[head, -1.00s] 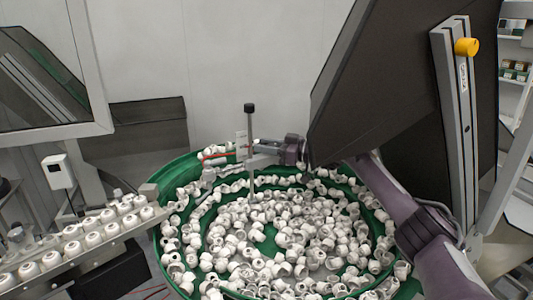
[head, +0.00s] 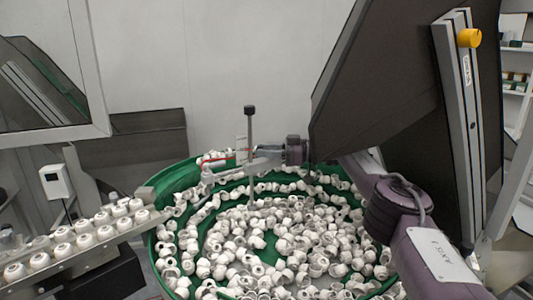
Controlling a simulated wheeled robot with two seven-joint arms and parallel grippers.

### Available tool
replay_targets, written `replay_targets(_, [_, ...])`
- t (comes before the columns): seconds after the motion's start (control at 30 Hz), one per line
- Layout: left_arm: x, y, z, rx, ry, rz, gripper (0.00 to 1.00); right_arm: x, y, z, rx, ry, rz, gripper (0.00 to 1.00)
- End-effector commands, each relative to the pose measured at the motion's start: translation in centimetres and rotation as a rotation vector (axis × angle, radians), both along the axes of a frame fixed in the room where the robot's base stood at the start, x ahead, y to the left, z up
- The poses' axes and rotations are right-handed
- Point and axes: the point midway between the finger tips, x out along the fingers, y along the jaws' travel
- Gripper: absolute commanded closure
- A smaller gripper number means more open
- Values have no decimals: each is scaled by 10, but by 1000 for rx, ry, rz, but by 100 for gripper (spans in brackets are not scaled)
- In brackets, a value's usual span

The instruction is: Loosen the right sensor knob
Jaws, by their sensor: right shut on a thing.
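My right arm comes in from the right, and its gripper (head: 254,162) reaches leftward over the back of the green bowl. It is shut at an upright sensor post (head: 250,132) with a black top (head: 249,110). The right sensor knob is small and hidden between the fingers; I cannot make out its outline. A thin red piece (head: 218,162) and a pale sensor arm (head: 208,177) lie just left of the fingertips. My left gripper is not in view.
The green feeder bowl (head: 157,190) is full of white caps (head: 262,220). A sloping rail with rows of caps (head: 80,240) stands at left. A large dark panel (head: 385,85) with a yellow knob (head: 469,38) hangs close above my right arm.

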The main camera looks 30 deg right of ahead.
Motion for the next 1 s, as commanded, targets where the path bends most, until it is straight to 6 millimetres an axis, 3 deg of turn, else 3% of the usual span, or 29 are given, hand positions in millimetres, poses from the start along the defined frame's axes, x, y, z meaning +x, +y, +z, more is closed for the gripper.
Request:
replay_targets(0.4, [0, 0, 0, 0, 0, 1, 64, 0, 1, 0, 0, -1, 3, 89])
replay_targets(0.43, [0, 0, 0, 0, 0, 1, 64, 0, 1, 0, 0, -1, 3, 63])
replay_targets(0.57, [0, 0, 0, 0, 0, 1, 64, 0, 1, 0, 0, -1, 3, 46])
replay_targets(0.87, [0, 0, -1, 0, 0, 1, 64, -1, -1, -1, 0, 0, 2, 45])
replay_targets(1.0, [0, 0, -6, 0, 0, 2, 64, -9, -14, -2, -1, -1, 0, 45])
